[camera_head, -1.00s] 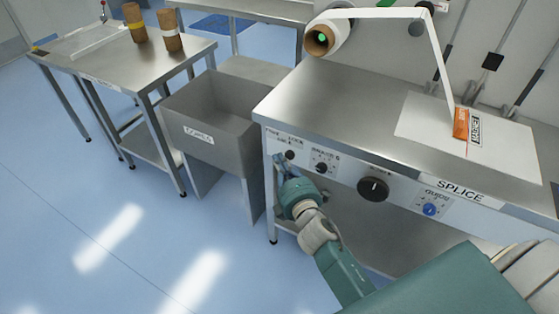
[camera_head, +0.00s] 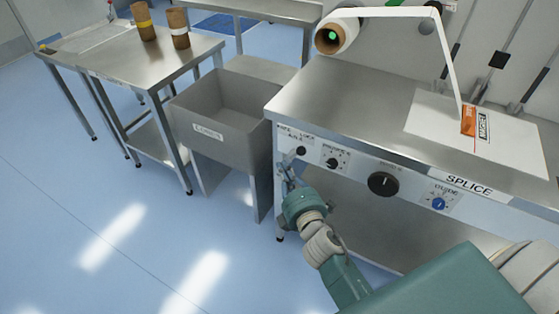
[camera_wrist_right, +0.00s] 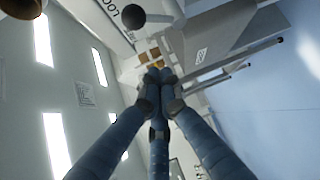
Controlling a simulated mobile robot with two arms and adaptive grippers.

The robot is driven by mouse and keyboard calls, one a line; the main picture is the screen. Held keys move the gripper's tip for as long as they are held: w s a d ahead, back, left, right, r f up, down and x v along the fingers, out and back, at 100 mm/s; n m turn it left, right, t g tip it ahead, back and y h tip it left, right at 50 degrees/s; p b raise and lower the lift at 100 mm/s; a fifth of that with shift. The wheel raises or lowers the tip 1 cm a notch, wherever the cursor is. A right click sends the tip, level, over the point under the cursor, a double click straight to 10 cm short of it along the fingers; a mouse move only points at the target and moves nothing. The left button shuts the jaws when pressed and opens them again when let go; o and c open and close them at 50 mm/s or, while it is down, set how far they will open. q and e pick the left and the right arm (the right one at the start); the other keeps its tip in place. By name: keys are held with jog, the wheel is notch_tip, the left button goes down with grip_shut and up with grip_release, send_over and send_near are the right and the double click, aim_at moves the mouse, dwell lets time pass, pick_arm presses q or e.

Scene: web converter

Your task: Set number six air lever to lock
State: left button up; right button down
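The air lever shows as a small dark round knob (camera_head: 301,151) at the left end of the bench's front panel. A label with FREE and LOCK is above it; the smaller print is hard to read. In the right wrist view the lever's black ball (camera_wrist_right: 131,16) is at the top, beside the LOCK lettering. My right gripper (camera_head: 288,163) is just left of and below the knob, apart from it. Its fingers (camera_wrist_right: 160,78) come together at the tips with nothing between them. My left gripper is not in view.
A black dial (camera_head: 332,163), a larger black knob (camera_head: 383,185) and a blue GUIDE knob (camera_head: 438,204) sit along the panel (camera_head: 411,192). A grey bin (camera_head: 218,140) stands left of the bench. A white roll (camera_head: 337,33) is above the bench top. Open floor lies front left.

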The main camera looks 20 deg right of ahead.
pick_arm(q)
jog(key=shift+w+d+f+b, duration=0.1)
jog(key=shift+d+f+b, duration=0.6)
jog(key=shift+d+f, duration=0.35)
pick_arm(e)
jog(key=shift+s+a+f, duration=0.1)
jog(key=shift+s+f, duration=0.2)
jog(key=shift+s, duration=0.45)
jog(key=shift+s+a+f, duration=0.15)
jog(key=shift+s+f, duration=0.15)
jog(key=shift+s, duration=0.4)
jog(key=shift+s+a+f, duration=0.1)
jog(key=shift+s+f, duration=0.2)
jog(key=shift+s, duration=0.45)
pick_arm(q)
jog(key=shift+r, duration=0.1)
